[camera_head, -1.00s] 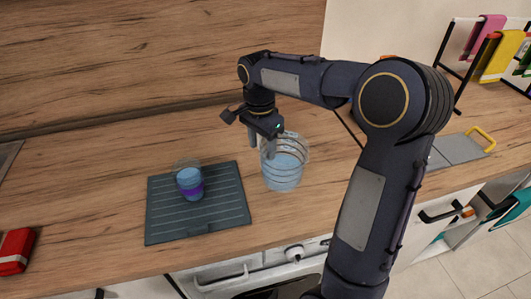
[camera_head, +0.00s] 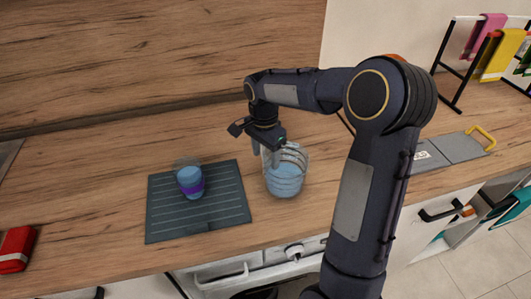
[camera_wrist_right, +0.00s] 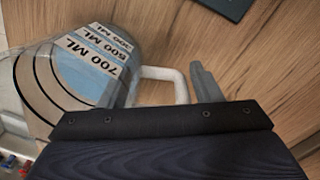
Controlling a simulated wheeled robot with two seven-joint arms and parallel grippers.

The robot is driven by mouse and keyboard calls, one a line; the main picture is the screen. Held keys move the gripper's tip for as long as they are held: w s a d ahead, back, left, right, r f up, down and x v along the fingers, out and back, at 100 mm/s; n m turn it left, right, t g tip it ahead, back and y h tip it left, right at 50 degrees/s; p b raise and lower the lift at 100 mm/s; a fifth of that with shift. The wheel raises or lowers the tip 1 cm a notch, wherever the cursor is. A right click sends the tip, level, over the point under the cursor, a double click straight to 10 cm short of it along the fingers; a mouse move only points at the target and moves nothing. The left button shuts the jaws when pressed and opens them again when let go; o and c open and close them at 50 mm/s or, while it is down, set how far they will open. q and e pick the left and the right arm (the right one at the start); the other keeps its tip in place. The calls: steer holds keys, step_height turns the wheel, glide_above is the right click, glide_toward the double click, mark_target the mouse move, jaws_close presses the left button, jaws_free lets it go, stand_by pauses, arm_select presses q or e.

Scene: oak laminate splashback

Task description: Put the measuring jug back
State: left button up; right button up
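The measuring jug (camera_head: 286,181) is clear, with pale blue contents and ring marks, and looks about upright right of the dark mat. In the right wrist view the jug (camera_wrist_right: 75,75) fills the left side, with its ML label and pale handle (camera_wrist_right: 181,87) showing. My right gripper (camera_head: 263,153) is at the jug's left side, on the handle and wall. Whether the jug's base touches the worktop is unclear. My left gripper is not in view.
A dark ribbed mat (camera_head: 225,212) holds a clear cup with blue and purple (camera_head: 190,182). A red packet (camera_head: 15,249) lies far left. A grey board with a yellow handle (camera_head: 458,149) and a cloth rack (camera_head: 447,90) are at right. The worktop behind the mat is clear.

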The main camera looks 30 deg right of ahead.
steer(key=shift+o, duration=1.2)
step_height(320, 180, up, 12)
steer(key=s+a+f+n+t+y, duration=0.1)
steer(key=s+a+f+n+t, duration=0.1)
steer(key=s, duration=0.5)
steer(key=s+a+f+n+t+y, duration=0.1)
steer(key=s+a+f+n+t, duration=0.1)
steer(key=s+a+n, duration=0.3)
steer(key=s+a+f+n+t+y, duration=0.1)
steer(key=s+a+f+n+t, duration=0.1)
steer(key=s+a+n, duration=0.2)
steer(key=s+n, duration=0.3)
steer(key=s, duration=0.4)
steer(key=shift+y+p, duration=0.3)
steer(key=shift+y, duration=0.1)
